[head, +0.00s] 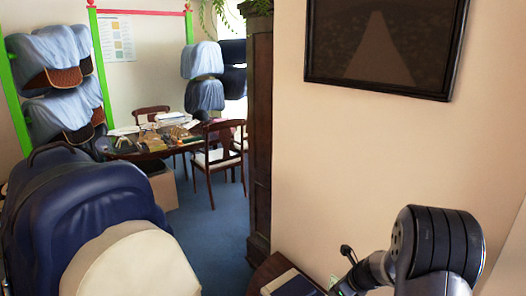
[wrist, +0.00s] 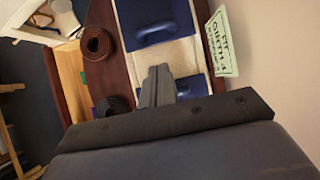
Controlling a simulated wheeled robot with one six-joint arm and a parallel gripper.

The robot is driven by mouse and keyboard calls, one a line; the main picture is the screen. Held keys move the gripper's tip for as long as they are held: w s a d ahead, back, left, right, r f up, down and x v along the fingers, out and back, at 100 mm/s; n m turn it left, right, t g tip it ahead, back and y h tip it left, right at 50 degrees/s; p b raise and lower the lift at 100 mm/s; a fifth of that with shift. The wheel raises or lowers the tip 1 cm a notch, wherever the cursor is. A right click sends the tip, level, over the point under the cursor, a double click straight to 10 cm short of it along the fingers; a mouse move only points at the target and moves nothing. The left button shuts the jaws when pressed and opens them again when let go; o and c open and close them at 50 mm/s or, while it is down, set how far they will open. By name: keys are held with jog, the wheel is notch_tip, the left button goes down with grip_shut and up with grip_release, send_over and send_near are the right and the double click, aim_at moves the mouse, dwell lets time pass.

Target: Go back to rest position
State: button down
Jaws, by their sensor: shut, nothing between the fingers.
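My gripper (wrist: 158,88) shows in the wrist view with its grey fingers together and nothing between them. It is over a dark brown wooden surface (wrist: 103,65) that holds a white pad (wrist: 190,50) with blue handled objects (wrist: 155,20) on it. I cannot tell the height of the fingertips above the pad. In the head view my arm is at the lower right, in front of the wall; the fingertips are not clearly visible there.
A brown coiled strap (wrist: 97,42) and a darker coil (wrist: 110,106) lie left of the pad. A lettered card (wrist: 221,42) is at its right. A dark cabinet (head: 259,130) borders the wall. Blue carpet (head: 218,225) is open between.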

jog(key=f, duration=0.1)
jog(key=f+b, duration=0.1)
jog(key=f, duration=0.1)
jog(key=s+f+b, duration=0.1)
jog(key=f, duration=0.1)
jog(key=shift+s+d, duration=0.1)
jog(key=shift+d, duration=0.25)
jog(key=shift+a+f+b, duration=0.15)
jog(key=shift+f+b, duration=0.4)
jog(key=shift+f, duration=0.25)
jog(key=shift+r, duration=0.15)
